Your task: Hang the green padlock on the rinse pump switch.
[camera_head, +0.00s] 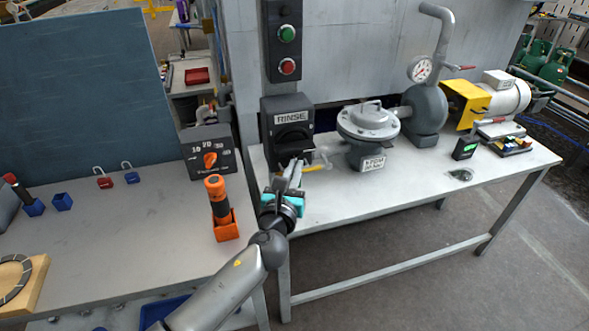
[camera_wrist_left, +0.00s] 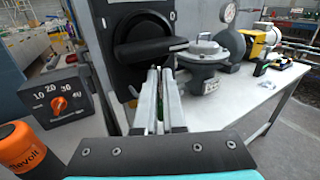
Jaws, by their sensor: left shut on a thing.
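The rinse pump switch (camera_head: 288,132) is a dark box labelled RINSE with a black rotary handle, standing at the left end of the right bench; it also fills the upper middle of the left wrist view (camera_wrist_left: 142,30). My left gripper (camera_head: 291,176) is just in front of and below its handle, fingers pointing at it. The fingers are shut on the green padlock, of which only a thin green sliver (camera_wrist_left: 160,87) shows between them in the left wrist view. The shackle is hidden, and I cannot tell whether it touches the switch. My right gripper is not in view.
A selector box with an orange knob (camera_head: 210,158) and an orange bottle-like tool (camera_head: 219,205) stand left of my arm. Red (camera_head: 104,181) and blue (camera_head: 131,177) padlocks lie on the left bench. The right bench's front is mostly clear.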

